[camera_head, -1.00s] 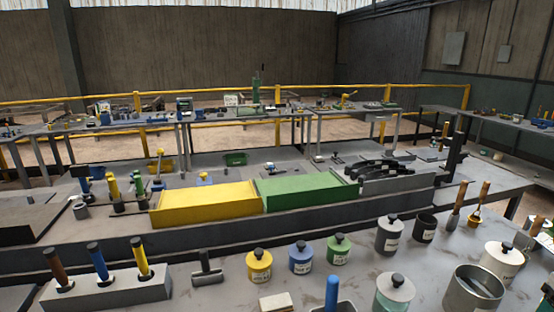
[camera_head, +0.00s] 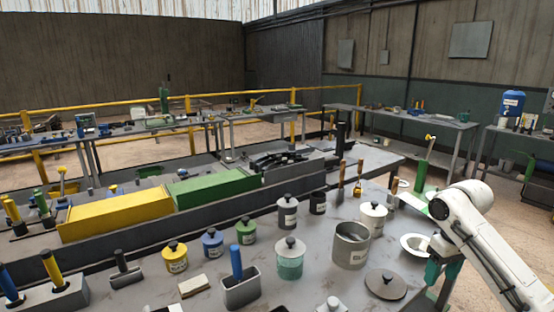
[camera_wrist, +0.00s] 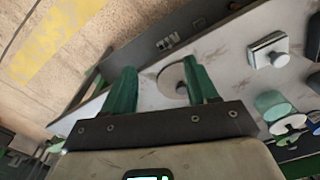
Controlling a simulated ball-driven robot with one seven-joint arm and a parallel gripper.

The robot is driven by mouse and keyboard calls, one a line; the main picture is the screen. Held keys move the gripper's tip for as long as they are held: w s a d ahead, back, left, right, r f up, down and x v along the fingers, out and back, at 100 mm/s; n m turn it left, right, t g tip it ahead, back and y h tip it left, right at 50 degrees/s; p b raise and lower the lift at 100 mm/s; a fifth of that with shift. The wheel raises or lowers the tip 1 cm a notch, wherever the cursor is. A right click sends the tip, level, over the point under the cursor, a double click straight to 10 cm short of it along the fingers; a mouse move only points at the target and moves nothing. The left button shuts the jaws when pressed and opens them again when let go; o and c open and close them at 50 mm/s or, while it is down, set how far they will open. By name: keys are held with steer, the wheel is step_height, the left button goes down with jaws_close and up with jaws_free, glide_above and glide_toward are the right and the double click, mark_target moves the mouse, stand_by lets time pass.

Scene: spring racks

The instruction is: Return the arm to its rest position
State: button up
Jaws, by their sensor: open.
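My white arm (camera_head: 478,235) enters from the right in the head view. Its gripper (camera_head: 441,272) has teal fingers that point down beside the right part of the bench. In the wrist view, my gripper (camera_wrist: 161,82) has its two green fingers wide apart, with nothing held between them. A round grey lid (camera_wrist: 172,80) lies on the bench behind the fingers in that view. The lid (camera_head: 386,284) also shows in the head view, left of the gripper. A white bowl (camera_head: 416,246) stands close to the arm, partly hidden by it.
The near bench carries a large grey can (camera_head: 351,245), a lidded teal jar (camera_head: 290,262) and a grey holder (camera_head: 241,290) with a blue handle. Yellow (camera_head: 118,215) and green (camera_head: 214,187) bins stand behind. Open floor (camera_wrist: 40,45) shows beside the bench in the wrist view.

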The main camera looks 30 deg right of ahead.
steer(key=w+a+f+n+t+y, duration=0.1)
steer(key=w+a+f+t, duration=0.1)
steer(key=w+a, duration=0.5)
steer(key=w+a+f+n+t, duration=0.1)
steer(key=w+a+f, duration=0.15)
steer(key=a, duration=0.85)
steer(key=s+a+f, duration=0.1)
steer(key=a, duration=0.5)
steer(key=s+a+f+t+y, duration=0.1)
steer(key=a+f, duration=0.1)
steer(key=a, duration=0.3)
steer(key=s+a+f+t, duration=0.1)
steer(key=a+f, duration=0.1)
steer(key=a, duration=0.4)
steer(key=shift+s+a+f+n+y, duration=0.1)
steer(key=shift+s+a+n+y, duration=0.1)
steer(key=shift+a+n+y, duration=0.15)
steer(key=s+f+g+h, duration=0.1)
steer(key=s+f, duration=0.3)
steer(key=s, duration=0.8)
steer(key=s+d+f+g+h, duration=0.1)
steer(key=s+f, duration=0.4)
steer(key=s, duration=0.7)
steer(key=shift+s+d+g+h, duration=0.15)
steer(key=shift+g+h, duration=0.3)
steer(key=shift+g, duration=0.65)
steer(key=shift+f, duration=0.1)
